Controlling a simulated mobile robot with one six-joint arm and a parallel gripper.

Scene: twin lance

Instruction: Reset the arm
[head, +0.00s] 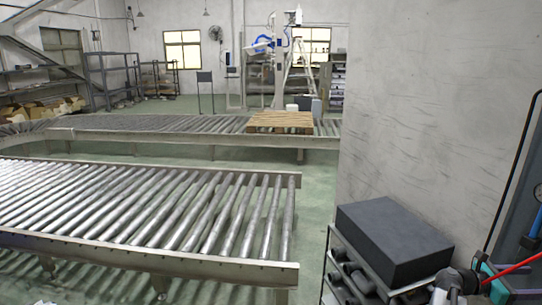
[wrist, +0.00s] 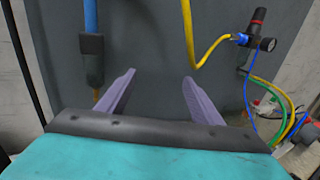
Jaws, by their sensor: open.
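My gripper (wrist: 158,85) shows in the wrist view with its two purple-grey fingers spread apart and nothing between them. It faces a dark grey panel (wrist: 150,45) with hoses in front of it.
A dark box (head: 393,243) sits on a metal rack (head: 340,262) beside a grey wall (head: 430,110). Roller conveyors (head: 150,205) fill the left, with a wooden pallet (head: 281,121) on the far one.

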